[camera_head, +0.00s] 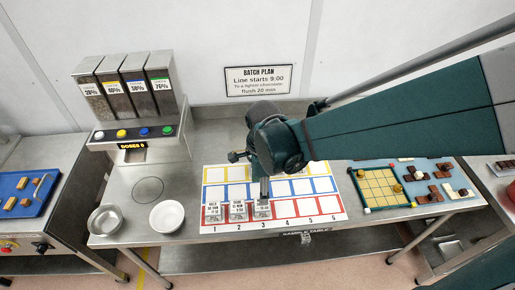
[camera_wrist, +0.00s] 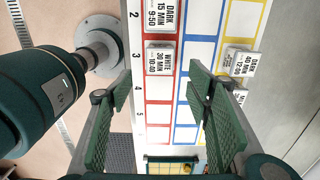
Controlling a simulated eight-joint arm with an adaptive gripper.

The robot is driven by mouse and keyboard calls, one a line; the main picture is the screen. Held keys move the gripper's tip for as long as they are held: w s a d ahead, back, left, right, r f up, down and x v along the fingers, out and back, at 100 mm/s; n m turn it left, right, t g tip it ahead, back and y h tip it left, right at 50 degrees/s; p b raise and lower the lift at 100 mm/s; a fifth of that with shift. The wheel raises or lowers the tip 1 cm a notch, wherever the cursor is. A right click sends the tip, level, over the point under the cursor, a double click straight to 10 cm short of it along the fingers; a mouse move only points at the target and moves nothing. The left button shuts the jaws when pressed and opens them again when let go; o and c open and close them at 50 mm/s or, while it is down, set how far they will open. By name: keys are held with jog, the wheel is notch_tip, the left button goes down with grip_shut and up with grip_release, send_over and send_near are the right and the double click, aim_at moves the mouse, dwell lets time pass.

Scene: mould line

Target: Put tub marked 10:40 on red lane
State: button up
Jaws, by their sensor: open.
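My gripper (camera_head: 263,190) is open and empty above the third column of the lane mat, and its fingers show in the wrist view (camera_wrist: 160,78). The red lane (camera_head: 305,208) is the front row. Three labelled tubs stand on it, at columns 1 (camera_head: 212,211), 2 (camera_head: 238,210) and 3 (camera_head: 262,210). In the wrist view, one reads dark, 9:50 (camera_wrist: 165,16) and one reads 10:00 (camera_wrist: 160,61), the latter near the fingertips. A dark 40 MIN tub (camera_wrist: 241,62) stands at the yellow side; its time is unclear. I cannot identify 10:40.
Red columns 4 to 6 are bare. A steel bowl (camera_head: 105,220) and a white bowl (camera_head: 167,216) stand left of the mat. A dispenser (camera_head: 133,100) is behind them. A yellow grid board (camera_head: 380,188) and a blue chocolate tray (camera_head: 437,172) lie to the right.

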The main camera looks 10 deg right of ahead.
jog(key=s+d+r+n+t, duration=0.2)
jog(key=d+r+n+t, duration=0.1)
jog(key=d+r+n, duration=0.4)
jog(key=s+d+r+n+t, duration=0.3)
jog(key=d+r+n+t, duration=0.1)
jog(key=d+r+n, duration=0.4)
notch_tip(320, 180, up, 2)
jog(key=n, duration=0.3)
jog(key=shift+d, duration=0.2)
